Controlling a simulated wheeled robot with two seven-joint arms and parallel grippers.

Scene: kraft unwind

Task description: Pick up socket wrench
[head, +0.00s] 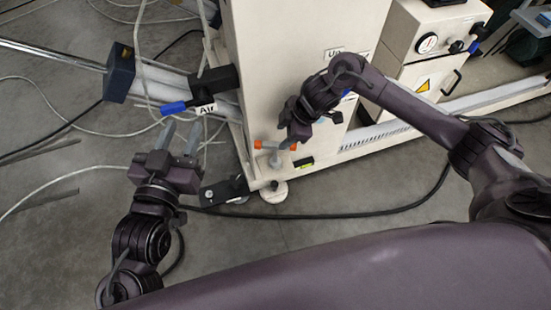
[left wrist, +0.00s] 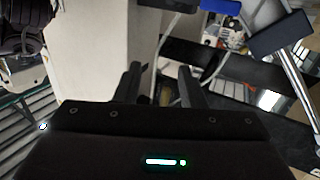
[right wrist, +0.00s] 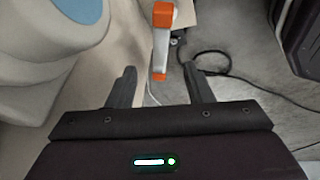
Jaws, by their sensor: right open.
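In the right wrist view the wrench (right wrist: 161,45) shows as a pale bar with orange ends, lined up between the fingers. My right gripper (head: 288,138) is open and close beside the wrench's orange bar; I cannot tell whether they touch. The fingers also show apart in the right wrist view (right wrist: 160,82). My left gripper (head: 181,137) is open and empty, left of the machine. Its fingers also show apart in the left wrist view (left wrist: 160,85).
The cream machine (head: 290,60) stands behind the wrench. A black fitting with a blue end and an "Air" label (head: 204,108) sticks out near my left gripper. A black cable (head: 330,215) and pale hoses cross the grey floor. The floor in front is mostly clear.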

